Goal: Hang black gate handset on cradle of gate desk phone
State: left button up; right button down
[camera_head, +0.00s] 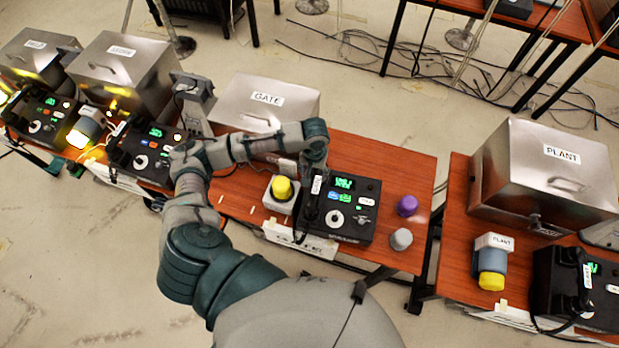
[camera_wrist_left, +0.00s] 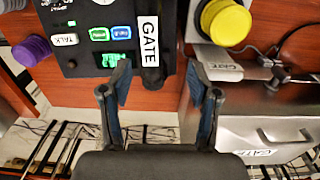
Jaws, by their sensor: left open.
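The gate desk phone (camera_head: 350,212) is a black box with a green screen, dial and buttons on the middle table; its buttons show upside down in the wrist view (camera_wrist_left: 95,15). The black gate handset (camera_head: 311,205), with a white GATE label, lies lengthwise along the phone's left side; I cannot tell whether it is fully seated in the cradle. It also shows in the left wrist view (camera_wrist_left: 151,72). My left gripper (camera_head: 315,168) is above the handset's far end. Its fingers are open (camera_wrist_left: 158,82), with the handset's end showing between them, not gripped. My right gripper is not in view.
A yellow-topped button (camera_head: 283,189) stands just left of the handset. Purple (camera_head: 407,205) and grey (camera_head: 401,239) knobs stand right of the phone. A metal GATE box (camera_head: 265,100) is behind. Plant (camera_head: 545,170) equipment is on a separate table at right; other phones stand left.

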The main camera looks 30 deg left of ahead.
aim_at(313, 183)
pick_arm(q)
jog(key=d+r, duration=0.3)
jog(key=r, duration=0.1)
jog(key=s+d+f+m+t+h, duration=0.3)
jog(key=s+d+f+m, duration=0.35)
jog(key=d, duration=0.65)
jog(key=s+a+f+n+y, duration=0.2)
jog(key=s+a+f+y, duration=0.15)
jog(key=s+a, duration=0.85)
notch_tip(313, 183, down, 25)
jog(key=s+d+b, duration=0.2)
jog(key=s+a+f+g+b, duration=0.1)
jog(key=s+a+f+g, duration=0.1)
jog(key=s+f, duration=1.7)
jog(key=shift+a+f+m, duration=0.2)
jog(key=shift+f+m, duration=0.15)
jog(key=shift+f, duration=0.4)
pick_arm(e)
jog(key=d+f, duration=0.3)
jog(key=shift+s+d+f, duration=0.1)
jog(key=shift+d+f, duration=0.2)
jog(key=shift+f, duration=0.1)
